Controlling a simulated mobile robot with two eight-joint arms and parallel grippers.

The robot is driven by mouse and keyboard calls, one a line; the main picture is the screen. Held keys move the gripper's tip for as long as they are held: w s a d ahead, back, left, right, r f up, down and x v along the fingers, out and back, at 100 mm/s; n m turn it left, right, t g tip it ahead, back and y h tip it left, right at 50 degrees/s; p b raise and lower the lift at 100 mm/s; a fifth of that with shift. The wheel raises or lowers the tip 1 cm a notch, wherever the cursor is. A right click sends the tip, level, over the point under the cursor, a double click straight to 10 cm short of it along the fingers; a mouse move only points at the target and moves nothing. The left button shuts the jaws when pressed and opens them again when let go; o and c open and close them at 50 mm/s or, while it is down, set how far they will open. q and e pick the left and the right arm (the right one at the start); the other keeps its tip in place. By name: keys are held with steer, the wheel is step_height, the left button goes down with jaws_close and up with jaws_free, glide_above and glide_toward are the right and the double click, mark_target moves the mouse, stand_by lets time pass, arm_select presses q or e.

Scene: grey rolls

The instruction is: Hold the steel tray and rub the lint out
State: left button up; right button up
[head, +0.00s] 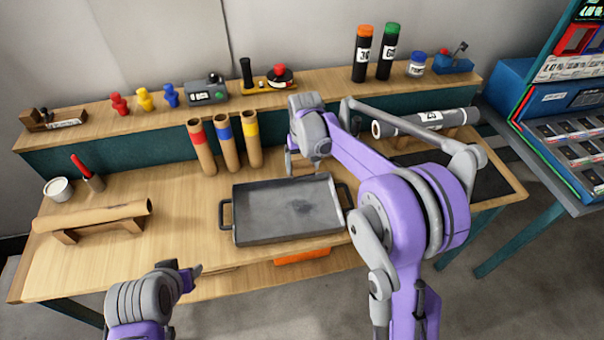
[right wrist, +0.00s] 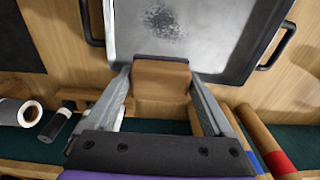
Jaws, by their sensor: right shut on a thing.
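The grey steel tray (head: 240,236) lies flat on the bench, with a black handle on each side. A dark speckled patch of lint (head: 301,206) is on its floor, and it also shows in the right wrist view (right wrist: 160,18). My right gripper (head: 303,165) is at the tray's far edge. In the right wrist view its fingers are shut on a brown block (right wrist: 162,78) near the tray's rim. I cannot tell if the block touches the tray. My left gripper (head: 193,271) is low at the left, apart from the tray; its jaw opening is unclear.
Three brown tubes with red, blue and yellow bands (head: 226,141) stand behind the tray. A brown roll (head: 95,217) lies on a wooden cradle at left, near a white cup (head: 58,189). A grey roll (head: 425,122) lies at back right. Bare bench lies left of the tray.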

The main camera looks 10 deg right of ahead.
steer(key=shift+g, duration=0.5)
steer(key=s+a+f, duration=0.1)
steer(key=a+f, duration=0.1)
steer(key=f, duration=0.1)
steer(key=s+a+f, duration=0.1)
steer(key=a+f, duration=0.1)
steer(key=f, duration=0.2)
steer(key=s+a+f, duration=0.1)
steer(key=a+f, duration=0.1)
steer(key=f, duration=0.2)
steer(key=shift+a, duration=0.3)
steer(key=shift+d+f, duration=0.25)
steer(key=shift+d, duration=0.45)
glide_above(318, 205)
step_height(318, 205, up, 2)
steer(key=shift+r, duration=0.15)
steer(key=shift+s+a+r, duration=0.1)
steer(key=shift+r, duration=0.6)
arm_select(q)
steer(key=shift+s+f, duration=0.25)
steer(key=shift+f, duration=0.05)
